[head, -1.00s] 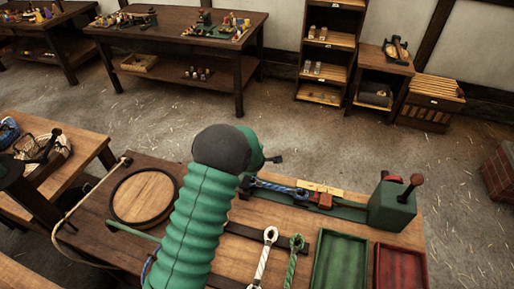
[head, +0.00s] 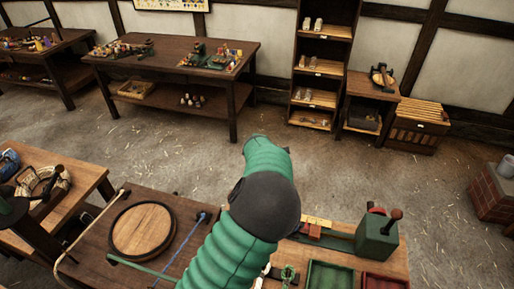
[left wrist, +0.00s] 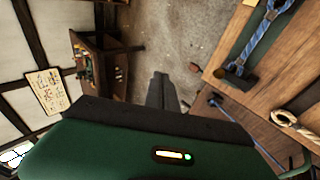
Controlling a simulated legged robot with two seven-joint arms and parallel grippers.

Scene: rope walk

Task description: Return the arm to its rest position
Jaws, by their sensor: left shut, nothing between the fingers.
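My left arm (head: 262,215), green with a dark grey joint, rises from the bottom of the head view over the workbench. Its forearm points up and away; the gripper is not clearly visible there. In the left wrist view my left gripper (left wrist: 162,82) is shut and empty, its dark fingers together in front of the floor. The fingers are apart from the bench and everything on it. My right gripper shows in neither view.
The workbench (head: 85,245) carries a round wooden disc (head: 142,230), a blue rope (head: 185,243), a green block (head: 377,238) and a green tray (head: 330,275). Farther tables (head: 170,65) and shelves (head: 320,70) stand across open floor. A brick block (head: 492,195) is at right.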

